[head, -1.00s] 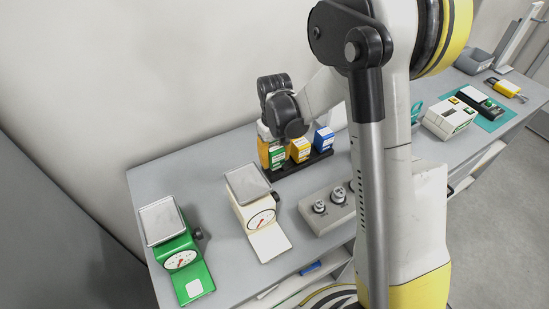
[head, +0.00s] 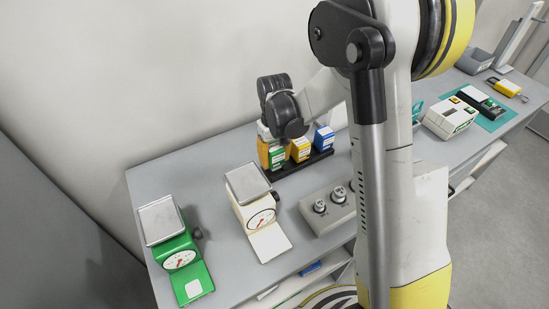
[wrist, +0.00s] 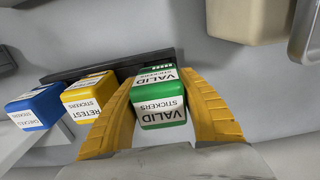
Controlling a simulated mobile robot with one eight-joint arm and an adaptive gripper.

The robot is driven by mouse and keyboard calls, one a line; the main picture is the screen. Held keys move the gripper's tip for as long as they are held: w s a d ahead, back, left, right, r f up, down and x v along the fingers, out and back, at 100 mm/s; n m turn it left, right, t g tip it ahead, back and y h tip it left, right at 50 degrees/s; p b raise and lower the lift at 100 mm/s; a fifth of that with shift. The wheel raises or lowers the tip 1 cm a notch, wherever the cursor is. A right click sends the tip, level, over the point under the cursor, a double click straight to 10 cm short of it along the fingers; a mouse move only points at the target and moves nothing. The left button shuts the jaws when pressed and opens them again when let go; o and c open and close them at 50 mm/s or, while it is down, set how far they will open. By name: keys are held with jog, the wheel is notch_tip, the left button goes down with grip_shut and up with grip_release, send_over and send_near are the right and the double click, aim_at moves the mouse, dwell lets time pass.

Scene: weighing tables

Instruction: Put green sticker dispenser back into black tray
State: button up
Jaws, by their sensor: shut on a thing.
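The green sticker dispenser (head: 277,159), labelled VALID STICKERS, is at the left end of the black tray (head: 318,159) in the head view. My gripper (wrist: 158,88) is shut on it, with one yellow finger along each side. The dispenser (wrist: 160,103) fills the gap between the fingers in the wrist view. The tray (wrist: 120,65) runs behind it there. The dispenser's base is hidden, so I cannot tell if it rests fully in the tray. The yellow dispenser (head: 300,149) and the blue dispenser (head: 324,138) stand in the tray beside it.
A cream scale (head: 262,219) stands in front of the tray, and a green scale (head: 180,259) is farther left. A grey block with metal weights (head: 325,215) is at the front right. The grey table (head: 215,165) is bare left of the tray. A wall is close behind.

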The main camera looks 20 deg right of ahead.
jog(key=shift+f+b, duration=0.85)
jog(key=shift+f, duration=0.25)
jog(key=shift+f, duration=0.1)
jog(key=o, duration=1.1)
jog(key=shift+c, duration=0.2)
notch_tip(320, 180, up, 12)
jog(key=shift+s+r, duration=0.2)
jog(key=s+r+m+t+b, duration=0.2)
jog(key=s+t, duration=0.5)
jog(key=s, duration=1.1)
jog(key=shift+s+r+b, duration=0.25)
jog(key=shift+r+b, duration=0.2)
jog(key=shift+b, duration=0.8)
